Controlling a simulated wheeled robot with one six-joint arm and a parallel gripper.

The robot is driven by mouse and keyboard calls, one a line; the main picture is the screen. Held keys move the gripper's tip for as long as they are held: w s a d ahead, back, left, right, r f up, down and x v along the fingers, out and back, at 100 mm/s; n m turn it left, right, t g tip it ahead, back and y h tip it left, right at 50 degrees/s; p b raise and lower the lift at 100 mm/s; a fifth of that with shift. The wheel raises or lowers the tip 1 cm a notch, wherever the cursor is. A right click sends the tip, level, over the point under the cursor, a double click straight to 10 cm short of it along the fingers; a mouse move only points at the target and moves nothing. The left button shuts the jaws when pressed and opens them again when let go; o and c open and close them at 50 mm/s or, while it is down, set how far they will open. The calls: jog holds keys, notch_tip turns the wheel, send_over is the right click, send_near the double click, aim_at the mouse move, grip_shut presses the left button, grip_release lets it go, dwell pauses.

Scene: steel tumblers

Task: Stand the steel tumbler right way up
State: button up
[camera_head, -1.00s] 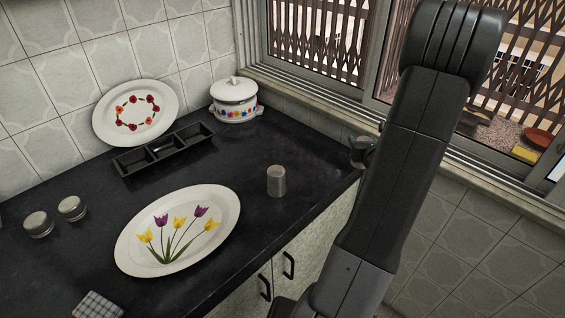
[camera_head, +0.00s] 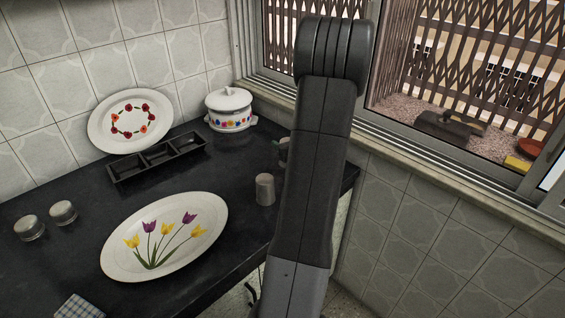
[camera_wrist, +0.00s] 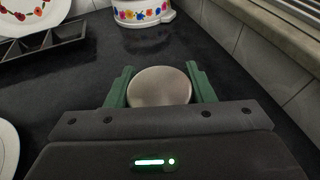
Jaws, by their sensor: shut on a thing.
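My gripper (camera_wrist: 160,90) is shut on a steel tumbler (camera_wrist: 160,86); its green fingers press on either side. The tumbler's smooth round end faces the wrist camera and looks closed, like a base turned upward. Its lower part is hidden, so I cannot tell if it touches the counter. In the head view, only a sliver of my gripper (camera_head: 283,148) shows beside my arm, and the held tumbler is mostly hidden. A separate steel cup (camera_head: 265,190) stands on the counter, nearer the head camera; I cannot tell which end is up.
A tulip platter (camera_head: 118,258) lies left of the standing cup. A black divided tray (camera_head: 127,172), a leaning flowered plate (camera_head: 103,133) and a lidded pot (camera_head: 229,108) are at the back. Two small jars (camera_head: 63,212) stand far left. Dark counter is clear around the gripper.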

jog(key=shift+f, duration=2.65)
jog(key=shift+f+b, duration=0.25)
jog(key=shift+b, duration=0.1)
jog(key=o, duration=1.2)
jog(key=shift+r, duration=0.1)
jog(key=shift+o, duration=0.2)
jog(key=shift+r+p, duration=0.15)
jog(key=shift+p, duration=0.15)
jog(key=b+v, duration=0.1)
jog(key=v, duration=1.1)
jog(key=shift+a, duration=0.1)
